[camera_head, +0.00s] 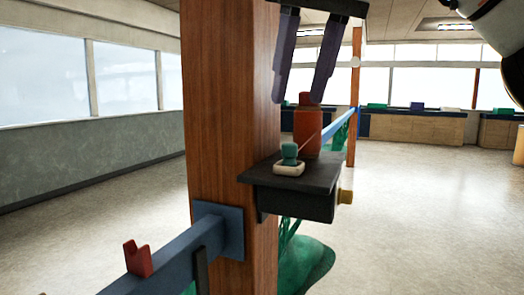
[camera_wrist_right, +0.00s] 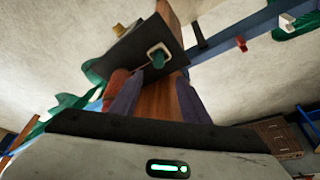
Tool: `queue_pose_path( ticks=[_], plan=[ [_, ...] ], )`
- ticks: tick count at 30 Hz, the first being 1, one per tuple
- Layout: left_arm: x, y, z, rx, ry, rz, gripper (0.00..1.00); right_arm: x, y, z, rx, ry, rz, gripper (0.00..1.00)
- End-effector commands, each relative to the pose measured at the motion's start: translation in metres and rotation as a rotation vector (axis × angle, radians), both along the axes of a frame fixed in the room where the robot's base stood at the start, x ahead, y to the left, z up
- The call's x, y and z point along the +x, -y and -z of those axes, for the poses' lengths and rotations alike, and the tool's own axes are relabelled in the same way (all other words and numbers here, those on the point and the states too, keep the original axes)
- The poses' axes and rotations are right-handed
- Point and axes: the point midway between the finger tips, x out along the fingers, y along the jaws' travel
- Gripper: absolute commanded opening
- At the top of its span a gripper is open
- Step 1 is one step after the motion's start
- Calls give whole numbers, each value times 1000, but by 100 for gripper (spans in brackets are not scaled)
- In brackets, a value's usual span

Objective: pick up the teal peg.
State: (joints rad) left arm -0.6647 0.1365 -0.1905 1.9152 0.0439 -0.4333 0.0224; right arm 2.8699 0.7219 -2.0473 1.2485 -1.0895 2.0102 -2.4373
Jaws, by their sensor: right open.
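The teal peg (camera_head: 289,152) stands upright in a small white square holder (camera_head: 288,169) on a dark shelf (camera_head: 300,180) fixed to the wooden post. It also shows in the right wrist view (camera_wrist_right: 158,60), just beyond my fingertips. My right gripper (camera_head: 299,100) points down from the top of the head view, above the peg and apart from it. Its two dark purple fingers are spread, with nothing between them. In the wrist view, the peg lies in line with the gap between the fingers (camera_wrist_right: 158,78). My left gripper is not in view.
The wide wooden post (camera_head: 225,100) rises left of the shelf. A blue beam (camera_head: 165,262) with a red notched piece (camera_head: 138,258) runs to the lower left. Green netting hangs below the shelf.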

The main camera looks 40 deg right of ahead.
Motion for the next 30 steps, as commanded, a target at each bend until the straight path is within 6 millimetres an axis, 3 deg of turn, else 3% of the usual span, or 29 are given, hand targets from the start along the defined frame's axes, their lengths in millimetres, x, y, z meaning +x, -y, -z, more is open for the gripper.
queue_pose_path(
  ticks=[3, 12, 17, 24, 30],
  plan=[
    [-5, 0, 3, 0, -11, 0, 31, -2, 6, 1, -4, 12, 16, 42],
    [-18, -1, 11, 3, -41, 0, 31, 12, 10, 38, -4, 12, 16, 42],
    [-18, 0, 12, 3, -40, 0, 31, 14, 10, 48, -4, 14, 17, 42],
    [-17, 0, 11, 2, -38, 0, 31, 21, 11, 81, -2, 12, 17, 42],
    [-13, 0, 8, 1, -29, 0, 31, 25, 12, 92, -3, 16, 18, 42]
  ],
)
